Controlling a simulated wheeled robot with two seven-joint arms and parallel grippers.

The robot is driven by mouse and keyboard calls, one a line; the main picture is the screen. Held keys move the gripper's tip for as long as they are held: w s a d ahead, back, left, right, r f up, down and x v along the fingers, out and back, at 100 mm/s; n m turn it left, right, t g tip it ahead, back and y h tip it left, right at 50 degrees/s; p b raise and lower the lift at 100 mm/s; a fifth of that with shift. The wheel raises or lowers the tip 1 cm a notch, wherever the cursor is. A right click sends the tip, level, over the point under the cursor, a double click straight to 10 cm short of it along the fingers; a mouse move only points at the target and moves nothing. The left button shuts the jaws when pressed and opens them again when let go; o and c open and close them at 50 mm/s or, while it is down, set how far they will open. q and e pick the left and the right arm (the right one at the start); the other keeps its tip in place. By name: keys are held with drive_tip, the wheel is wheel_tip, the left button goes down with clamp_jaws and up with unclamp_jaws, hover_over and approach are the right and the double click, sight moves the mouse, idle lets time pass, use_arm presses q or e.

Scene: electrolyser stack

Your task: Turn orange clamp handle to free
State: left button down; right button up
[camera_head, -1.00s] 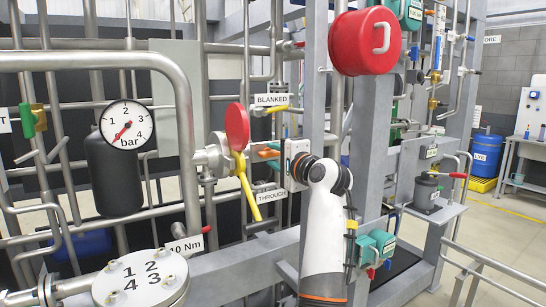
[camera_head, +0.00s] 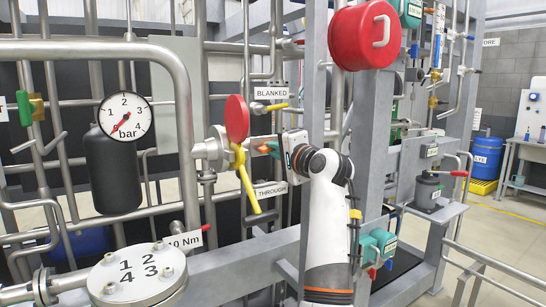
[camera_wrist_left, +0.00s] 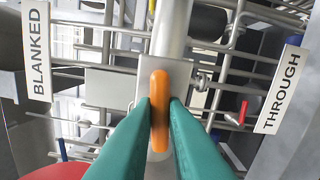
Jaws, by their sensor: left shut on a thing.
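The orange clamp handle (camera_wrist_left: 160,85) stands upright in the middle of the left wrist view, in front of a grey plate. My left gripper (camera_wrist_left: 160,112) has green fingers closed on its two sides, so its middle is partly hidden. A BLANKED sign (camera_wrist_left: 37,50) is at the left of the wrist view and a THROUGH sign (camera_wrist_left: 281,90) at the right. My right gripper is in neither view.
A red disc (camera_head: 237,118) and a yellow lever (camera_head: 248,185) sit just left of the gripper. The grey post (camera_head: 315,80) and a red drum (camera_head: 361,38) stand close to the arm. A pressure gauge (camera_head: 126,119) and flange (camera_head: 135,275) are farther left.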

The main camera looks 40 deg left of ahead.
use_arm(q)
drive_tip(key=shift+f+n+b, duration=0.2)
drive_tip(key=shift+n+b, duration=0.8)
drive_tip(key=shift+b, duration=0.2)
drive_tip(key=shift+r+n, duration=0.1)
drive_tip(key=shift+n, duration=0.2)
drive_tip(key=n+b, duration=0.3)
drive_tip(key=n, duration=0.1)
drive_tip(key=shift+n+b, duration=0.3)
drive_tip(key=shift+b, duration=0.05)
drive_tip(key=c, duration=1.3)
unclamp_jaws()
